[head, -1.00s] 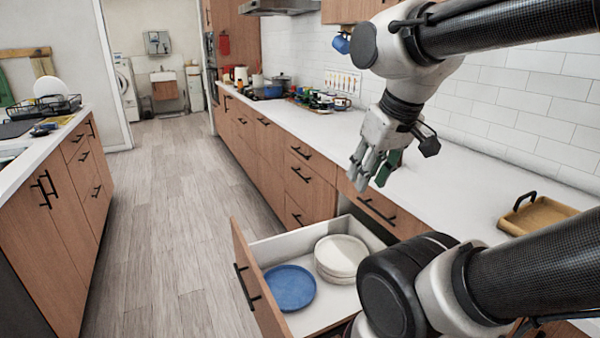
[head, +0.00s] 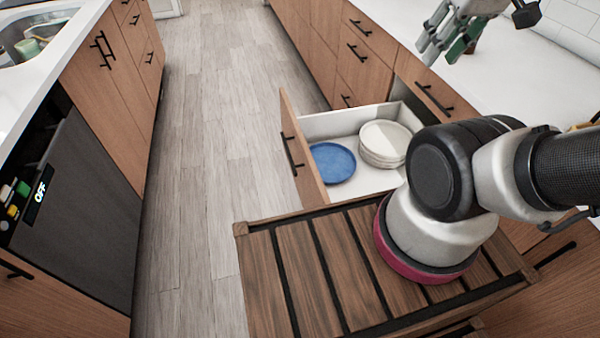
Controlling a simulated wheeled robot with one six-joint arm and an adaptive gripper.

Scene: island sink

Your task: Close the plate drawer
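The plate drawer (head: 313,165) is pulled out from the right-hand counter, its wooden front with a black handle (head: 292,152) standing well out from the cabinet. Inside are a blue plate (head: 332,163) and a stack of white plates (head: 384,141). My arm hides part of the drawer's near right side. My gripper (head: 441,54) is at the top right, above the counter edge and well apart from the drawer. Its fingers look apart, with nothing between them.
The white countertop (head: 510,75) runs along the right. An island with a sink (head: 35,35) and a dark dishwasher (head: 80,205) stands at the left. The wooden floor (head: 215,150) between them is clear. A shut drawer (head: 430,90) lies just above the open one.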

